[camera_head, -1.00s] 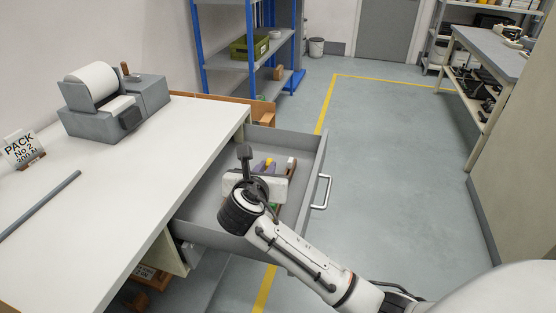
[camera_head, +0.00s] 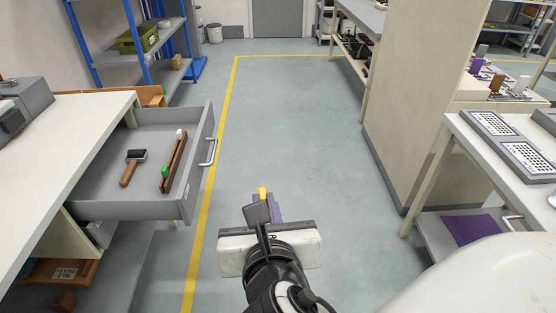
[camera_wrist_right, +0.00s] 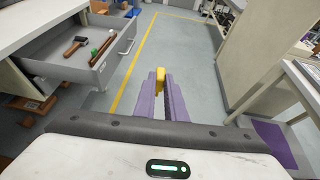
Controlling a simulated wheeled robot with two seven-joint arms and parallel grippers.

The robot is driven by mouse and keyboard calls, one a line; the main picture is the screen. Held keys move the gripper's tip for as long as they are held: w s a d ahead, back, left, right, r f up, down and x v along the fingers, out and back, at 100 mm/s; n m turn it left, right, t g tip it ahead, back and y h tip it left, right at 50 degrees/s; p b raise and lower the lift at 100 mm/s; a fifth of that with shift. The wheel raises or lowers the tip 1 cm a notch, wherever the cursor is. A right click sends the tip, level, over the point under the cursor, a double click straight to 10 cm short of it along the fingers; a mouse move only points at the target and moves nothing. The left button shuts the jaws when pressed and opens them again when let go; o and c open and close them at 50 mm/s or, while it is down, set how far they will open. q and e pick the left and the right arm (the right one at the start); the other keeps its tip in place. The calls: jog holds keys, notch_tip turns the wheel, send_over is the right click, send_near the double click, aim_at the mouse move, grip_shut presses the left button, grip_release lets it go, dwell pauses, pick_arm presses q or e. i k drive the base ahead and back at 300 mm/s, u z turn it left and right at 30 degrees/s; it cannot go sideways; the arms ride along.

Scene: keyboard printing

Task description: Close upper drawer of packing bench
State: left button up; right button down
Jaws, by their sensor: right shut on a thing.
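The upper drawer (camera_head: 150,208) of the white-topped packing bench (camera_head: 60,140) stands pulled out at the left, its silver handle (camera_head: 209,152) on the front. It also shows at upper left in the right wrist view (camera_wrist_right: 85,75). My right gripper (camera_head: 266,205) is out over the floor, to the right of the drawer and apart from it. Its purple fingers (camera_wrist_right: 163,98) are shut on a small yellow object (camera_wrist_right: 160,78), partly hidden between them. My left gripper is not in view.
The drawer holds a dark-headed brush (camera_head: 131,167) and a long brown wooden tool (camera_head: 175,165) with green and white parts. Clear grey floor (camera_head: 290,120) lies between the drawer and a tall beige cabinet (camera_head: 410,100). A table with keyboards (camera_head: 500,135) stands at the right.

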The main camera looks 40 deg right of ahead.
aim_at(98, 195)
jog(key=z, duration=0.15)
jog(key=k, duration=0.35)
jog(key=z, duration=0.7)
jog(key=i, duration=0.8)
jog(key=z, duration=0.7)
